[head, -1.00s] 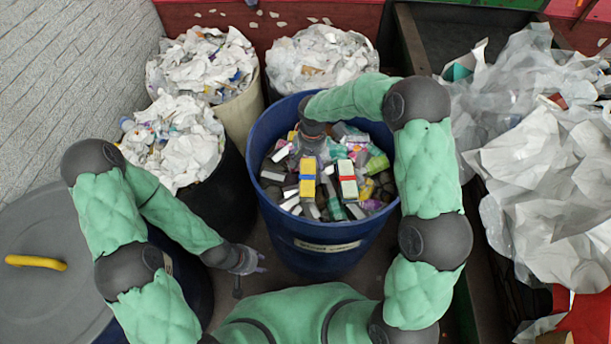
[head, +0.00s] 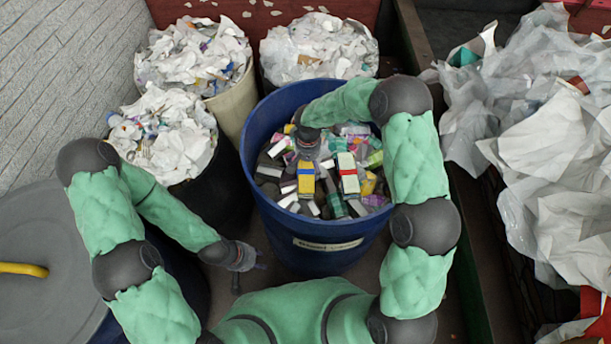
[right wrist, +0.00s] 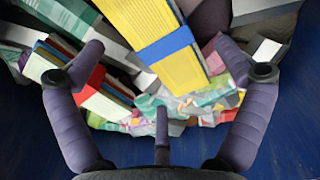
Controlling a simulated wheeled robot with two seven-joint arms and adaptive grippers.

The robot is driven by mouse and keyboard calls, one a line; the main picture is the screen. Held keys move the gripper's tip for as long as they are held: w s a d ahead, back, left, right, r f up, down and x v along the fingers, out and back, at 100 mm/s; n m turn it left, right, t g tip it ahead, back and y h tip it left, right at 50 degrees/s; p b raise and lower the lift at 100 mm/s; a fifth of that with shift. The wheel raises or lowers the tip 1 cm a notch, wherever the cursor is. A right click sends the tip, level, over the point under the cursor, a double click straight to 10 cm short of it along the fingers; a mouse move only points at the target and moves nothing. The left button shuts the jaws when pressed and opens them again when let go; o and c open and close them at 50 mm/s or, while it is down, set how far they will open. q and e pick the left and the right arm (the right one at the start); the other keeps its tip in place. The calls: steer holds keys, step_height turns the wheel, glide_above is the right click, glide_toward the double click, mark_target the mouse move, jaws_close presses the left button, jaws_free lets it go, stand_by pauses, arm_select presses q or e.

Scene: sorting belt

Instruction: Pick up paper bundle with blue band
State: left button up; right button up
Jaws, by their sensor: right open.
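The paper bundle with the blue band (head: 306,186) is yellow and lies on top of the pile in the blue barrel. It also shows in the right wrist view (right wrist: 155,35), tilted, with the blue band across it. My right gripper (head: 308,152) is inside the barrel, just beyond the bundle in the head view. In the right wrist view my right gripper (right wrist: 163,80) is open, its fingers spread either side of the bundle's near end, holding nothing. My left gripper (head: 252,262) is outside the barrel at the lower left, its fingers apart and empty.
A bundle with a red band (head: 348,183) lies close beside, and shows at left in the right wrist view (right wrist: 100,95). Boxes and scraps fill the blue barrel (head: 318,262). Paper-filled bins (head: 238,112) stand behind it; crumpled sheets (head: 545,150) cover the right side.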

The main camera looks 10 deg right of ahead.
mark_target(309, 172)
steer(key=f, duration=0.3)
steer(key=f+b, duration=0.1)
steer(key=f, duration=0.1)
steer(key=shift+s+d, duration=0.15)
steer(key=shift+d, duration=0.1)
steer(key=c, duration=1.2)
